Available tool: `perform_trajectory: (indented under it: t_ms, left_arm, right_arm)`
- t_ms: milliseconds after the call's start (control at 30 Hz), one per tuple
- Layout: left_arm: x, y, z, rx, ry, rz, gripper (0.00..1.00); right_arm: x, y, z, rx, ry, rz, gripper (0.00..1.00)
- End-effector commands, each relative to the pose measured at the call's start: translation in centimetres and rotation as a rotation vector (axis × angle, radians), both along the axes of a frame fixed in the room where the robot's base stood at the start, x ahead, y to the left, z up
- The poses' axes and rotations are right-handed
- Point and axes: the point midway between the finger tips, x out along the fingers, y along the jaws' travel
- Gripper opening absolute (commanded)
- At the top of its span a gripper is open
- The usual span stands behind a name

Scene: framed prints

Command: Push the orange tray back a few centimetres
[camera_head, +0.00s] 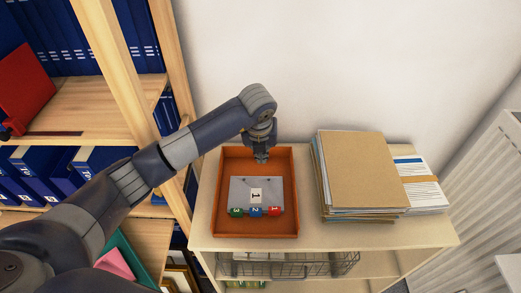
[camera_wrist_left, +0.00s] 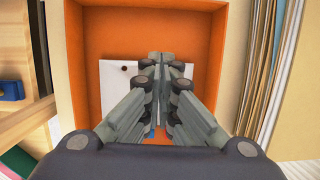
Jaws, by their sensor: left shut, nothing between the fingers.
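The orange tray (camera_head: 288,220) sits on the wooden cabinet top, left of a stack of folders. It holds a grey-white plate with a "1" label and small green, blue and red numbered pieces along its front. My left gripper (camera_head: 261,158) is shut and empty, pointing down over the back part of the tray. In the left wrist view the shut fingers (camera_wrist_left: 162,62) show over the tray (camera_wrist_left: 205,20) and hide part of the plate. I cannot tell whether the fingertips touch the tray. My right gripper is not in view.
A stack of folders (camera_head: 362,170) stands close to the tray's right side, with papers (camera_head: 424,190) beside it. A wooden shelf with blue binders (camera_head: 60,40) stands at the left. The white wall (camera_head: 330,60) is behind the cabinet top (camera_head: 330,236).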

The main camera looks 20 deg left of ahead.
Motion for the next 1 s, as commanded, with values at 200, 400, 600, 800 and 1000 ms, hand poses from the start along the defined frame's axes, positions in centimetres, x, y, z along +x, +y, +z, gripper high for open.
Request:
perform_trajectory:
  t_ms: [200, 400, 600, 800, 1000]
  left_arm:
    - [0.4, 1.2, -0.9, 0.044, 0.001, 0.026, 0.00]
    - [1.2, 1.4, -3.9, 0.041, 0.001, 0.024, 0.00]
    - [2.0, 1.6, -6.9, 0.039, 0.001, 0.024, 0.00]
    - [2.9, 1.8, -9.8, 0.039, 0.001, 0.023, 0.00]
    - [5.3, 2.5, -9.6, 0.038, 0.000, 0.023, 0.00]
  right_arm:
    - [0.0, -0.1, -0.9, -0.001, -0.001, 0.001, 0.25]
    - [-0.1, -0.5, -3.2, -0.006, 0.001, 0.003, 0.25]
    - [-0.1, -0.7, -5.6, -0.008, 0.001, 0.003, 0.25]
    - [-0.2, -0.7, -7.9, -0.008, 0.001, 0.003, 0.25]
    - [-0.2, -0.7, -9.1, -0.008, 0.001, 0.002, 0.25]
